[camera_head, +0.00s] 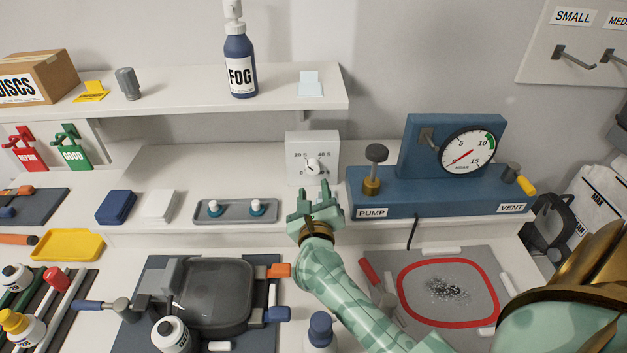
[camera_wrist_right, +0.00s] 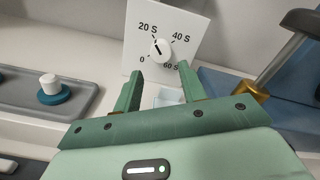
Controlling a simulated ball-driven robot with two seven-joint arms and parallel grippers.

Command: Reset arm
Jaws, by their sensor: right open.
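My right gripper (camera_head: 314,199) is in the middle of the head view, its green arm reaching up from the bottom right. Its two fingers are apart with nothing between them. In the right wrist view the open gripper (camera_wrist_right: 160,95) points at a white timer box with a dial. The timer (camera_head: 312,158) stands at the back of the bench, just beyond the fingertips. In the wrist view the timer knob (camera_wrist_right: 160,49) sits above the gap between the fingers and looks clear of them. My left gripper is not in view.
A blue pump and gauge unit (camera_head: 440,192) stands close on the right. A grey tray with two white-topped pieces (camera_head: 238,211) lies to the left. Below are a dark lidded chamber (camera_head: 215,293) and a red-ringed mat (camera_head: 410,318). A shelf (camera_head: 170,112) overhangs the back left.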

